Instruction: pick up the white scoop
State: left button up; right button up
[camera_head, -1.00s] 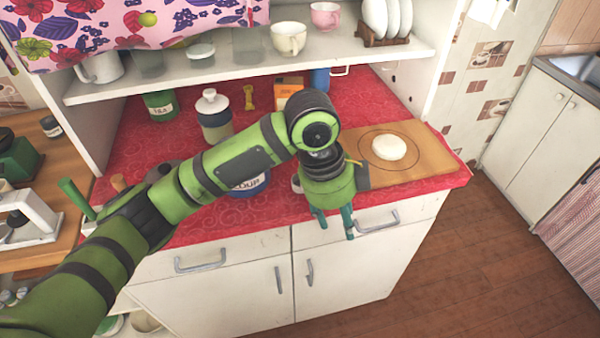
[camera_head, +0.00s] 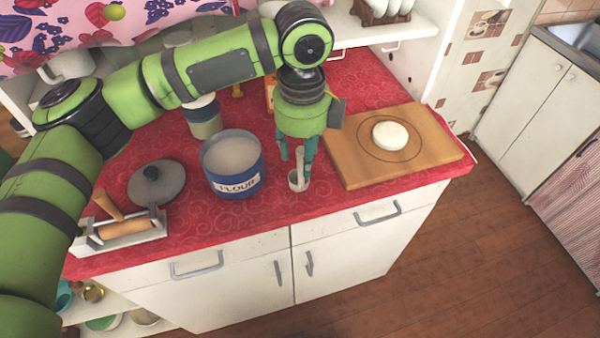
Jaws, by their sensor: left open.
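The white scoop (camera_head: 298,180) is on the red counter, between the flour tin and the wooden board, with its handle pointing up. My left gripper (camera_head: 296,156) points down directly above it. Its fingers are open, and the upper part of the scoop's handle appears at or between the fingertips. I cannot tell whether a finger touches it. My right gripper is not in view.
The blue open flour tin (camera_head: 233,165) stands left of the scoop, with a grey lid (camera_head: 157,184) and a rolling pin on a stand (camera_head: 122,227) further left. The wooden board (camera_head: 353,160) with a white dough disc (camera_head: 390,135) lies to the right.

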aim_at(301, 163)
pick_arm(q)
jog(key=f, duration=0.3)
jog(key=shift+w+a+f+p, duration=0.15)
jog(key=shift+w+f+p, duration=0.2)
jog(key=shift+f+p, duration=0.05)
jog(key=shift+s+f, duration=0.1)
jog(key=shift+s, duration=0.1)
grip_shut()
jog(key=shift+r+b, duration=0.35)
jog(key=shift+r, duration=0.35)
notch_tip(301, 163, up, 3)
jog(key=shift+f+b, duration=0.2)
jog(key=shift+b, duration=0.35)
jog(key=s+d+r+b, duration=0.1)
jog(key=s+d+r, duration=0.1)
jog(key=s, duration=0.3)
jog(key=s+d+r+b, duration=0.1)
jog(key=s+d+r, duration=0.1)
jog(key=s+r, duration=0.3)
jog(key=shift+s+d, duration=0.3)
jog(key=shift+s, duration=0.05)
